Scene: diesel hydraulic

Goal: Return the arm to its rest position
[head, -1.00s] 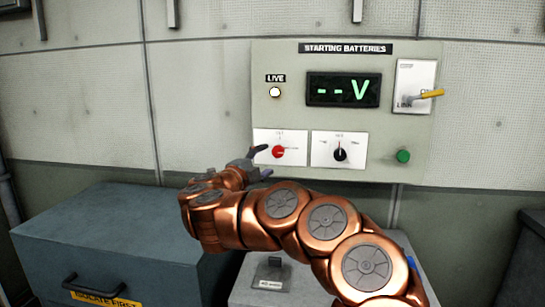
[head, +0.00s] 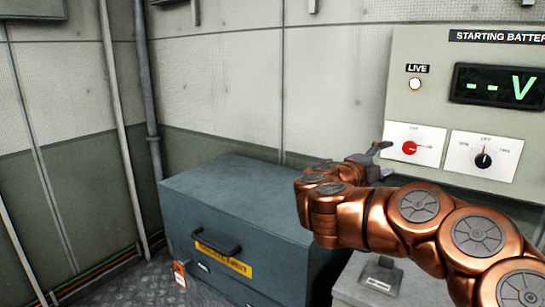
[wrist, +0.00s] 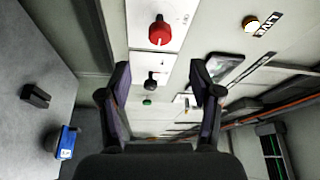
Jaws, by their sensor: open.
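My copper-coloured arm reaches in from the lower right of the head view. My gripper (head: 378,160) is at its far end, in front of the lower left of the starting batteries panel (head: 428,106). In the wrist view my gripper (wrist: 165,95) has its two dark fingers spread apart with nothing held between them. The red knob (head: 409,147) is just right of the gripper in the head view, and it shows in the wrist view (wrist: 161,30) beyond the fingers. The gripper appears apart from the knob.
A blue-grey chest (head: 255,205) with a handle stands left of my arm. A grey box top (head: 360,288) lies below the arm. The wrist view shows a small blue item (wrist: 66,143) at lower left. Pipes (head: 125,130) run up the wall at left.

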